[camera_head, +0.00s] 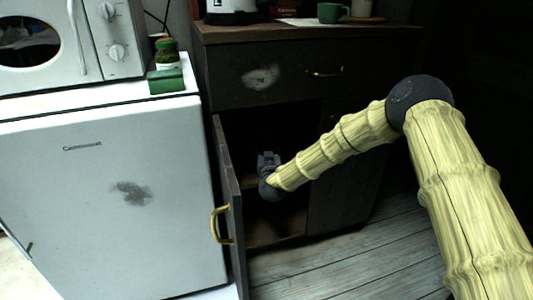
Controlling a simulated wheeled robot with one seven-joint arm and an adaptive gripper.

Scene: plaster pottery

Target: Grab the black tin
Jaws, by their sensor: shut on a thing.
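My gripper (268,158) is inside the open lower compartment of the dark cabinet (225,80), reached in from the right by my arm. It is shut on a dark thing, taken to be the black tin. The tin's outline cannot be made out against the dark interior, and the fingers are small and shadowed. The gripper is above the cabinet's bottom board (272,230).
The cabinet door (229,205) with a brass handle (219,226) stands open just left of my gripper. A white fridge (105,195) is left of it, bearing a microwave (75,40), a jar (167,52) and a green box (166,81). Wooden floor (340,262) lies clear in front.

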